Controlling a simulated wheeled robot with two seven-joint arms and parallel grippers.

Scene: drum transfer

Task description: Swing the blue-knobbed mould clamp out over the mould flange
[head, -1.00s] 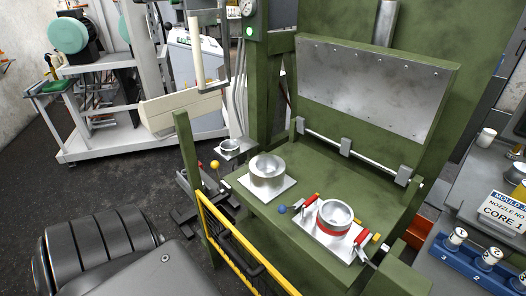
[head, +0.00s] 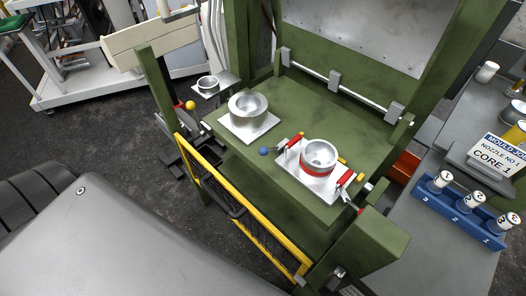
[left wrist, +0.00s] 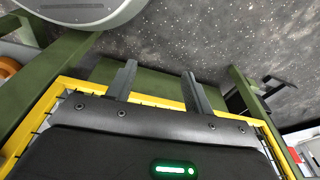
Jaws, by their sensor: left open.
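The blue knob (head: 264,151) is at the near left corner of the mould with a red band (head: 319,158), on the green press table. A red clamp arm (head: 292,143) lies beside that knob at the mould's left edge. The mould sits on a pale square plate (head: 300,168). My left gripper (left wrist: 158,72) shows in the left wrist view, open and empty, near a yellow frame. No mould or clamp shows in that view. My right gripper is not in view.
A second metal mould (head: 248,112) stands on the table (head: 285,112) to the left. A yellow guard rail (head: 235,205) runs along the table's front. A blue rack (head: 460,208) with white numbered pots is at the right. A green block (head: 370,245) stands near right.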

